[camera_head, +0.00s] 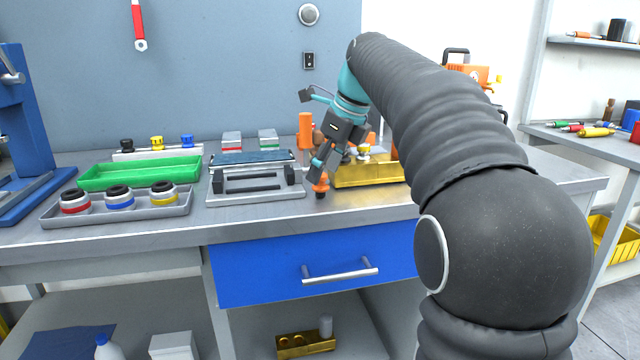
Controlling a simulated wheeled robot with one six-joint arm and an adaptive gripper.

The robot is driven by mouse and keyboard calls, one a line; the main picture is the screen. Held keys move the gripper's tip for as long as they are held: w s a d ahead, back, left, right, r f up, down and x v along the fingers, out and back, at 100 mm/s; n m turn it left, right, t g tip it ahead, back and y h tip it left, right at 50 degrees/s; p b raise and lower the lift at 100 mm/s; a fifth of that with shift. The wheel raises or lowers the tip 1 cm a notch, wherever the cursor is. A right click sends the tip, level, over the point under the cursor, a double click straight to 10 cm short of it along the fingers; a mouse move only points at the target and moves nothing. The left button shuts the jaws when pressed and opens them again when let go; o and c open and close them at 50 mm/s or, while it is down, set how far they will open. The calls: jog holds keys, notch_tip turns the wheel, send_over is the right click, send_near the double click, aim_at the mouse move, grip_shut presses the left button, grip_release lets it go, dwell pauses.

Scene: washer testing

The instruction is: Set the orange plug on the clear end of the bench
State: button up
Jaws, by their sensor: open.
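A small orange plug (320,188) with a dark lower end stands on the metal bench (250,220), near the front edge and just left of the gold fixture. My gripper (318,173) reaches down to it from above and is open. Its fingertips are at the plug's top and partly cover it; I cannot tell whether they touch it. The right end of the bench (568,173) looks bare where it shows, but my arm hides part of it.
A gold fixture (365,176) stands close right of the gripper, and a grey fixture (255,186) to its left. An orange cylinder (305,130) stands behind. A green tray (140,172) and a grey tray of ringed parts (120,206) lie further left.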

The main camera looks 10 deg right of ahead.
aim_at(321, 180)
jog(key=shift+x, duration=1.65)
jog(key=shift+d, duration=0.1)
jog(key=c, duration=1.1)
jog(key=shift+w+r, duration=0.1)
